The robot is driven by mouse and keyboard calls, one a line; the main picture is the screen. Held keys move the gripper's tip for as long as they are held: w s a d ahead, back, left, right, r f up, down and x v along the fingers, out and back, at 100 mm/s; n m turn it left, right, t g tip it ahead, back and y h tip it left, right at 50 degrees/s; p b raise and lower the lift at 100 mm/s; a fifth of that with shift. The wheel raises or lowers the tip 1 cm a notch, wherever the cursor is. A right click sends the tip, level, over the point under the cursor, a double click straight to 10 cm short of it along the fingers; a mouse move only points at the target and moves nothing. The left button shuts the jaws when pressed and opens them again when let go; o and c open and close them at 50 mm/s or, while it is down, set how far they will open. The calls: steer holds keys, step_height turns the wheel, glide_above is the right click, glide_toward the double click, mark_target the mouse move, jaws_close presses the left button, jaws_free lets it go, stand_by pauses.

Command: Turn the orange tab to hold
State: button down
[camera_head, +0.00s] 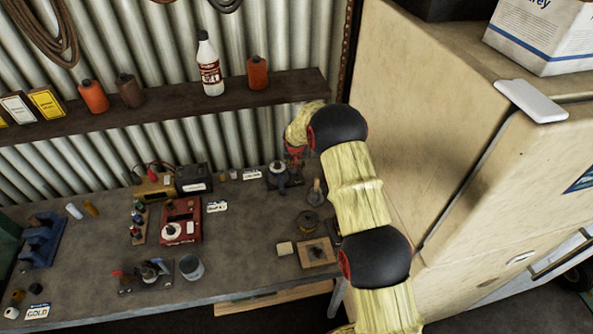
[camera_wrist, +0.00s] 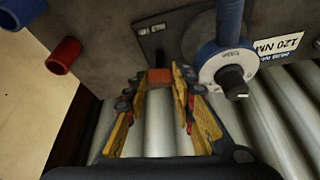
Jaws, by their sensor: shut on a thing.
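The orange tab (camera_wrist: 160,76) is a small block between my fingertips in the wrist view. Beside it is a dark plate (camera_wrist: 152,37) with small pale markings, too small to read. My gripper (camera_wrist: 159,82) has its yellow-padded fingers on either side of the tab and is shut on it. In the head view my gripper is near the back right of the workbench, and my arm covers most of it. I cannot make out the tab there.
A blue-and-white round dial (camera_wrist: 225,65) stands close to the right finger, with a 120 NM card (camera_wrist: 278,46) beyond it. Red (camera_wrist: 64,56) and blue (camera_wrist: 22,10) cylinders are at upper left. A shelf (camera_head: 180,113) and beige cabinet (camera_head: 440,110) flank my arm.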

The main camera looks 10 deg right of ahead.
steer(key=m+b, duration=0.2)
steer(key=b, duration=0.2)
steer(key=m+h+b, duration=0.1)
steer(key=b, duration=0.2)
steer(key=shift+w+a+f+m+b, duration=0.1)
steer(key=shift+w+f+m+b, duration=0.05)
steer(key=shift+f+m+b, duration=0.2)
steer(key=m+b, duration=0.1)
steer(key=b, duration=0.1)
steer(key=m+g+h+b, duration=0.1)
steer(key=m+b, duration=0.1)
steer(key=shift+a+r+m+h, duration=0.1)
steer(key=shift+r+m+h, duration=0.05)
steer(key=shift+m+h, duration=0.15)
steer(key=m, duration=0.1)
steer(key=m+g+b, duration=0.1)
steer(key=m, duration=0.1)
steer(key=shift+w+r+m+h, duration=0.15)
steer(key=shift+m+h, duration=0.1)
steer(key=shift+h, duration=0.05)
steer(key=m+g, duration=0.2)
steer(key=m, duration=0.2)
steer(key=shift+r+p, duration=0.1)
steer(key=shift+p, duration=0.2)
steer(key=shift+m, duration=0.3)
steer(key=c, duration=1.8)
jaws_free()
steer(key=shift+o, duration=0.2)
